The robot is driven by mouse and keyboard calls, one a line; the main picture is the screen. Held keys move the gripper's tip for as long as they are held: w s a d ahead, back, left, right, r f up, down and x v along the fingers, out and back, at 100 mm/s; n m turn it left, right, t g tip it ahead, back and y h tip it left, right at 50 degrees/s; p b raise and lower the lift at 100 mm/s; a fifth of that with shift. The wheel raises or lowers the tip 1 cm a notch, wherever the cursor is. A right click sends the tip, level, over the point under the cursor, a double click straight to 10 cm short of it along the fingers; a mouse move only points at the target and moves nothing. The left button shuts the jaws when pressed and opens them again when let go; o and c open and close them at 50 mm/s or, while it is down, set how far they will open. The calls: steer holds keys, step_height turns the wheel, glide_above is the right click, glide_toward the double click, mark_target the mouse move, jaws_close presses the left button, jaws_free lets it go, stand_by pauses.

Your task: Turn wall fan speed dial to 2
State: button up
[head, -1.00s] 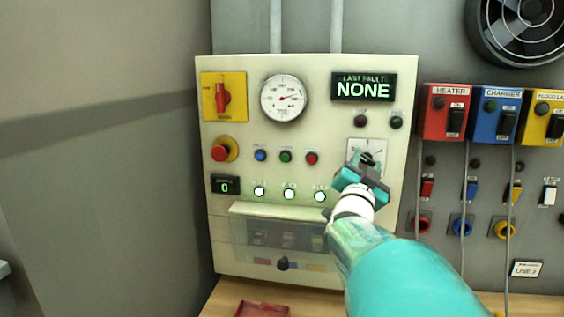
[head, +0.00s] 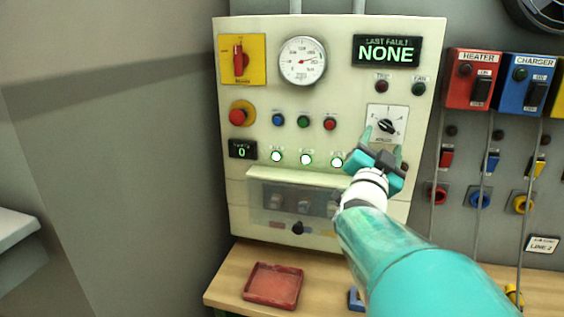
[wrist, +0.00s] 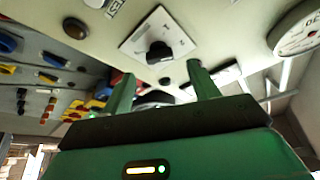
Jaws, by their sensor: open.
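The speed dial (head: 386,126) is a black knob on a white square plate at the right of the cream control panel (head: 330,220). In the wrist view the dial (wrist: 159,52) stands out from its plate, above and between the finger tips. My gripper (head: 384,146) is open and empty, just below the dial in the head view and apart from it. Its two green fingers also show in the wrist view (wrist: 160,76). The numbers around the dial are too small to read. The fan (head: 540,12) is cut off at the top right of the head view.
Red and green lamps (head: 400,87) sit above the dial. A red emergency button (head: 240,113), a gauge (head: 302,61) and a yellow switch plate (head: 259,45) are on the panel's left. Heater (head: 460,90) and charger boxes (head: 514,95) stand to the right. A red tray (head: 273,286) lies on the bench below.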

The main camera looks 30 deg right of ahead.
steer(key=v, duration=0.8)
steer(key=shift+a+f, duration=0.15)
steer(key=shift+a, duration=0.1)
steer(key=w+a+f+n+t+y, duration=0.1)
steer(key=w+a+f+n+y, duration=0.25)
steer(key=a+y, duration=0.2)
steer(key=w+a+f+n+t+y, duration=0.1)
steer(key=w+a+f+n+y, duration=0.3)
steer(key=a, duration=0.3)
steer(key=w+a+f+n+t+y, duration=0.1)
steer(key=w+a+f+n+y, duration=0.1)
steer(key=a+n+y, duration=0.35)
steer(key=s+a+f+n+g+y, duration=0.3)
steer(key=s+a+f+n+g, duration=0.2)
steer(key=s+a+f+g, duration=0.3)
steer(key=s+a+f, duration=0.1)
steer(key=s+a, duration=0.2)
steer(key=shift+a+y, duration=0.35)
steer(key=shift+y, duration=0.05)
steer(key=c, duration=0.5)
